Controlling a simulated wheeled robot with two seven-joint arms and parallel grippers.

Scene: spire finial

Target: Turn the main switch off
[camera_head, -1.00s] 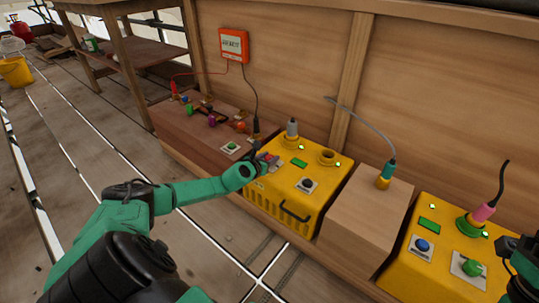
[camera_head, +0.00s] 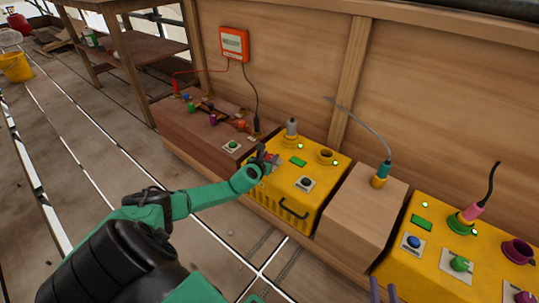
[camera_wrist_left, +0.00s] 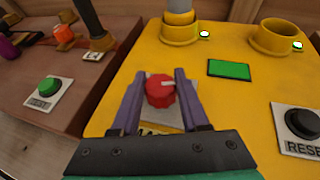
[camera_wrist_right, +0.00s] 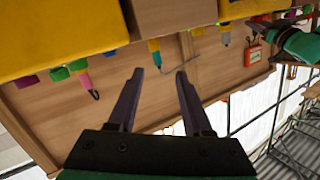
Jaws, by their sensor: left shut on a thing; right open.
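The main switch looks to be the red knob (camera_wrist_left: 160,93) on a pale plate on the yellow box (camera_head: 325,183). A white pointer mark on the knob points to the right in the left wrist view. My left gripper (camera_wrist_left: 159,78) is shut on the knob, with one purple finger on each side. The plate's lettering is mostly hidden behind my gripper. In the head view my left gripper (camera_head: 267,160) covers most of the knob. My right gripper (camera_wrist_right: 160,74) is open and empty; its fingers show at the bottom right of the head view (camera_head: 383,286).
The same yellow box carries a green screen (camera_wrist_left: 229,68), a black reset button (camera_wrist_left: 303,122) and two sockets. A brown box (camera_head: 228,110) with coloured plugs stands to the left. A wooden block (camera_head: 355,222) and a second yellow box (camera_head: 425,255) stand to the right.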

